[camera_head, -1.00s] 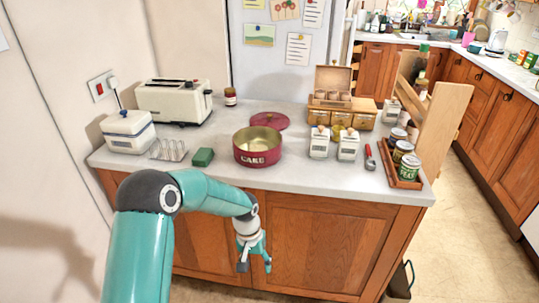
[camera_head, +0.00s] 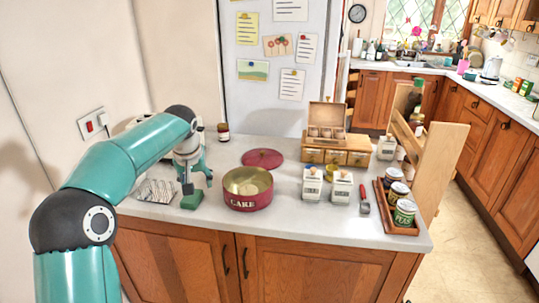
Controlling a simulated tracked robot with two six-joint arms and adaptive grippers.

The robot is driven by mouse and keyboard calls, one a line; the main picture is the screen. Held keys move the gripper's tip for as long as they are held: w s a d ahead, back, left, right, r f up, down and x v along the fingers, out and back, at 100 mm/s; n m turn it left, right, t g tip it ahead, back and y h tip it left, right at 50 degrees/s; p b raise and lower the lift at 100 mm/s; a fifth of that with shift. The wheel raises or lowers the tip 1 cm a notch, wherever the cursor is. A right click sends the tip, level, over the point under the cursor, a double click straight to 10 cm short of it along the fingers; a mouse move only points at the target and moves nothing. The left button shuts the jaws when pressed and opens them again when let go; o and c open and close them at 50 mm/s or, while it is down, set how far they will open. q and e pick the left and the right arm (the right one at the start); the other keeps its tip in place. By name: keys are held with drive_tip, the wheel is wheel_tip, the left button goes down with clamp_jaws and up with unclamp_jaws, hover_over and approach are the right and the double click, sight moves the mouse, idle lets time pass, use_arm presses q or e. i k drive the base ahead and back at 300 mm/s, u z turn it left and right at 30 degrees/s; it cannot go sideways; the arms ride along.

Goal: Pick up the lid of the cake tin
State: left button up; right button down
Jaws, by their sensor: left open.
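The red lid (camera_head: 262,158) of the cake tin lies flat on the worktop, just behind the tin, with a small knob on top. The red cake tin (camera_head: 248,189), marked CAKE, stands open at the front of the worktop. My left gripper (camera_head: 197,186) is open and empty, pointing down to the left of the tin, above or just behind a green block (camera_head: 192,200). I cannot tell whether it touches the block. It is apart from the lid. My right gripper is not in view.
A small brown jar (camera_head: 223,132) stands behind the gripper. A toast rack (camera_head: 157,190) is at the left, and my arm hides most of the toaster. Two white canisters (camera_head: 312,184), a wooden box (camera_head: 337,150) and a tray of tins (camera_head: 403,229) stand to the right.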

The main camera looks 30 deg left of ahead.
sight(268, 159)
drive_tip(key=i, duration=1.3)
